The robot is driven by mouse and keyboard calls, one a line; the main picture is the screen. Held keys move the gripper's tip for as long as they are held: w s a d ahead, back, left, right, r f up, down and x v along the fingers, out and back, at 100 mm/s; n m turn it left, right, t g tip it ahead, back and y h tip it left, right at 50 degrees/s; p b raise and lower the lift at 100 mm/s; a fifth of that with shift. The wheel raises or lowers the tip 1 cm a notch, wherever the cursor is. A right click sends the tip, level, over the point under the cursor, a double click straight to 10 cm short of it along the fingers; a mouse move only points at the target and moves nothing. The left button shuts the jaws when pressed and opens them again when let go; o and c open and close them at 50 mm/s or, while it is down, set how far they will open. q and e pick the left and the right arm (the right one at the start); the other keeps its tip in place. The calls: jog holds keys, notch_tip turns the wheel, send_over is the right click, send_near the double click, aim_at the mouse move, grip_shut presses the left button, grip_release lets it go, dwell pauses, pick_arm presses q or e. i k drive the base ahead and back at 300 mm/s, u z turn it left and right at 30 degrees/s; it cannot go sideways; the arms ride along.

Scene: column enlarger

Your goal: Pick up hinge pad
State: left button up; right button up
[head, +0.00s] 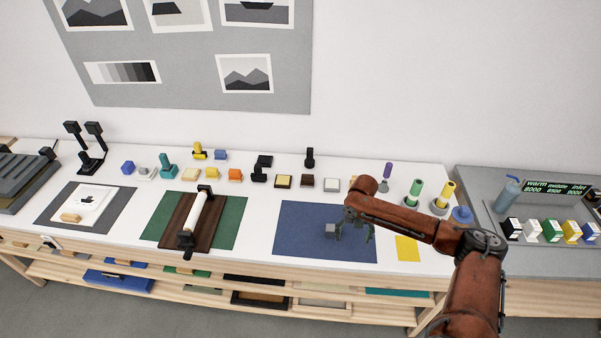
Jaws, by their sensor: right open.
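My right gripper (352,235) comes in from the right and hangs open, pointing down, over the blue mat (300,250). A small grey block (331,230) shows at its left finger; I cannot tell whether they touch. No label marks the hinge pad, and I cannot tell which of the small pieces it is. Several small blocks stand in a row behind the mats, among them a cream-topped block (283,182), a dark brown one (306,182) and a pale grey one (331,185). My left gripper is out of view.
A dark roller press (180,222) stands on the green mat (232,222). Upright purple, green and yellow-topped pieces stand right of the row, close to my right arm. A yellow sheet (407,248) lies beside the blue mat. A grey side table (540,185) holds several small boxes.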

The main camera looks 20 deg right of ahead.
aim_at(307, 182)
jog(key=i, duration=1.35)
